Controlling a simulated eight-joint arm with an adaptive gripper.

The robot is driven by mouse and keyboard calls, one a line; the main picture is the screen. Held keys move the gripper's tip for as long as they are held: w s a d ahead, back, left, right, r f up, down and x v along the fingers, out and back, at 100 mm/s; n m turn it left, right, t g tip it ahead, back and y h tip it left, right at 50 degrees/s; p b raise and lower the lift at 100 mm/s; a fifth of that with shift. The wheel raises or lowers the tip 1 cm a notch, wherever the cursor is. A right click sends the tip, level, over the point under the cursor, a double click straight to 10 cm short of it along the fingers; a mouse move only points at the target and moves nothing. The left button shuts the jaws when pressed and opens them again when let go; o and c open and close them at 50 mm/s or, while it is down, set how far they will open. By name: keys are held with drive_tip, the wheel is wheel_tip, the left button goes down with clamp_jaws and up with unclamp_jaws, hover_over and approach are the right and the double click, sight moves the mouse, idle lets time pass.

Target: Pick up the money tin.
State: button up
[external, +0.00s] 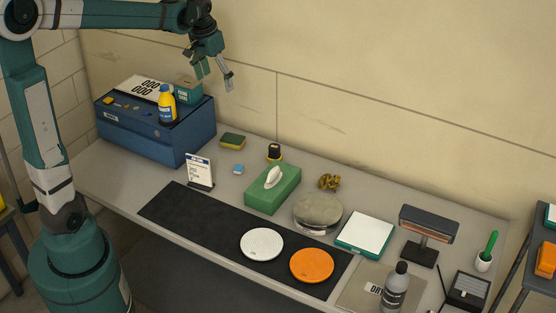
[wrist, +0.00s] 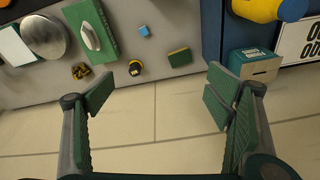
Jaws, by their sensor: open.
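The money tin is a small teal box with a tan top and a pale label (external: 188,93). It stands on the blue cabinet (external: 185,141) at the back left, beside a yellow bottle (external: 167,105). In the wrist view the money tin (wrist: 251,64) is at the upper right, beyond the right finger and outside the gap between the fingers. My gripper (external: 216,80) is open and empty. In the external view it hangs above and right of the tin, near the wall, apart from it. It also shows open in the wrist view (wrist: 158,88).
A white plate with black digits (external: 150,91) lies on the cabinet behind the bottle. Below on the grey table are a sponge (external: 232,140), a sign (external: 199,171), a green tissue box (external: 272,189) and a black mat (external: 190,214). The wall is close behind.

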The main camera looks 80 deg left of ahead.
drive_tip(key=s+a+f+n+g, duration=0.1)
drive_tip(key=a+f, duration=0.1)
drive_tip(key=a, duration=0.5)
drive_tip(key=s+a+f, duration=0.1)
drive_tip(key=s+a, duration=0.1)
drive_tip(key=a, duration=0.4)
drive_tip(key=n+h, duration=0.1)
drive_tip(key=n, duration=0.1)
hover_over(188, 87)
drive_tip(key=a, duration=0.4)
wheel_tip(188, 87, down, 5)
drive_tip(key=shift+w+a+r+g, duration=0.1)
drive_tip(key=shift+r+g, duration=0.1)
drive_tip(key=shift+g, duration=0.2)
drive_tip(key=shift+f, duration=1.25)
drive_tip(key=shift+f, duration=0.1)
drive_tip(key=shift+f, duration=2.5)
drive_tip(key=c, duration=1.2)
